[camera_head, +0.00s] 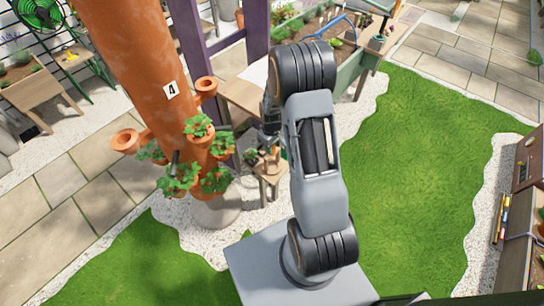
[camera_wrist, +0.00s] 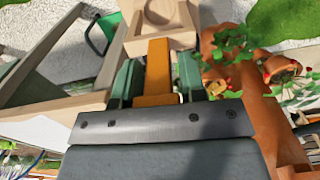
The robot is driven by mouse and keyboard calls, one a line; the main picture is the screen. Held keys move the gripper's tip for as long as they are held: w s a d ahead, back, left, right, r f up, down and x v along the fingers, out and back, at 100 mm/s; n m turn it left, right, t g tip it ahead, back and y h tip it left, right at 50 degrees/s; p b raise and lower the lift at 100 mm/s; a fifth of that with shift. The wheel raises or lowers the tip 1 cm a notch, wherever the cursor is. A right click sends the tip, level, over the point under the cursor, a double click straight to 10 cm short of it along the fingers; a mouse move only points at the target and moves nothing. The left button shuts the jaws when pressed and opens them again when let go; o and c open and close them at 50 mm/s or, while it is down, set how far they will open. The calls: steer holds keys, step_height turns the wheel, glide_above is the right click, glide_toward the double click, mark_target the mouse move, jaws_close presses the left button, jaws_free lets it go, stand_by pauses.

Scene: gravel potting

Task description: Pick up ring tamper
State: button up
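In the wrist view, my gripper (camera_wrist: 160,78) has its two green fingers on either side of an orange-brown upright bar (camera_wrist: 158,72). The bar widens near my palm and runs to a pale wooden block with a round ring or recess (camera_wrist: 160,40). This looks like the ring tamper. The fingers lie very close to the bar; I cannot tell whether they press on it. In the head view, my gripper (camera_head: 271,118) is partly hidden behind my arm, above a small wooden stool (camera_head: 270,178) with small items on it. The tamper is not clear there.
A terracotta column (camera_head: 140,60) with planted pots (camera_head: 197,126) stands close to the left of my gripper. A purple post (camera_head: 257,30) and a wooden bench (camera_head: 243,98) stand behind it. A green-sided planter (camera_head: 350,68) is at the upper right. Open grass (camera_head: 420,170) lies to the right.

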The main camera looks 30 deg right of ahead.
steer(key=c, duration=0.5)
steer(key=shift+r, duration=0.15)
